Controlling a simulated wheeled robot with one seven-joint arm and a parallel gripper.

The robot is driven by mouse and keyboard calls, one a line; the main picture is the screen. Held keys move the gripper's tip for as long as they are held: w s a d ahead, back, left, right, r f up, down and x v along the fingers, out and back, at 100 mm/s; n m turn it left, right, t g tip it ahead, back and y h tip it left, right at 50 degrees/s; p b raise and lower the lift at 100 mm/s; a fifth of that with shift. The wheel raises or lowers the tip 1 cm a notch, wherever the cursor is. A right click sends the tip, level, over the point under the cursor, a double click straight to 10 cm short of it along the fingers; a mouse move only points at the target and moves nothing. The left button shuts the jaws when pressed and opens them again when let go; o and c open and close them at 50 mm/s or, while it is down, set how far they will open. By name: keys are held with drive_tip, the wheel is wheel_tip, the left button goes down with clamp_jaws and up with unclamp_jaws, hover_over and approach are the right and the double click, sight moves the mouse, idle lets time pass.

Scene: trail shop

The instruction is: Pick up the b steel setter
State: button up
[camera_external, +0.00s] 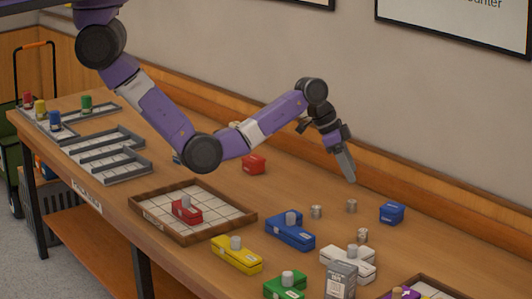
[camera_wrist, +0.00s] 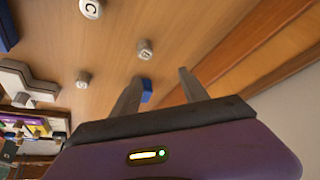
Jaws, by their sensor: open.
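Three small steel cylinders stand on the wooden table. One steel cylinder (camera_external: 316,211) is at left and shows a letter C in the wrist view (camera_wrist: 90,8). A second steel cylinder (camera_external: 351,206) also shows in the wrist view (camera_wrist: 145,48); its mark is too small to read surely. A third steel cylinder (camera_external: 362,236) stands nearer the white block and shows in the wrist view (camera_wrist: 83,78), its letter unclear. I cannot tell which is the b setter. My gripper (camera_external: 350,180) is open and empty above the table, just above and behind the second cylinder; its fingers show in the wrist view (camera_wrist: 160,76).
A small blue block (camera_external: 391,213) sits right of the cylinders. Blue (camera_external: 290,232), white (camera_external: 347,264), yellow (camera_external: 236,255) and green (camera_external: 285,286) blocks stand in front. A framed tray (camera_external: 150,213) holds a red block (camera_external: 187,211). The wall (camera_external: 400,120) runs behind.

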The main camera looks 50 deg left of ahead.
sight(351, 201)
drive_tip(key=shift+m+g, duration=0.4)
drive_tip(key=shift+g, duration=0.1)
drive_tip(key=shift+s+d+f, duration=0.15)
drive_tip(key=shift+d+f, duration=0.15)
drive_tip(key=shift+f, duration=1.05)
drive_tip(key=shift+s+d+f, duration=0.15)
drive_tip(key=shift+d+f, duration=0.2)
drive_tip(key=shift+f, duration=1)
drive_tip(key=shift+s+d+f, duration=0.15)
drive_tip(key=shift+d+f, duration=0.15)
drive_tip(key=shift+f, duration=1.05)
clamp_jaws()
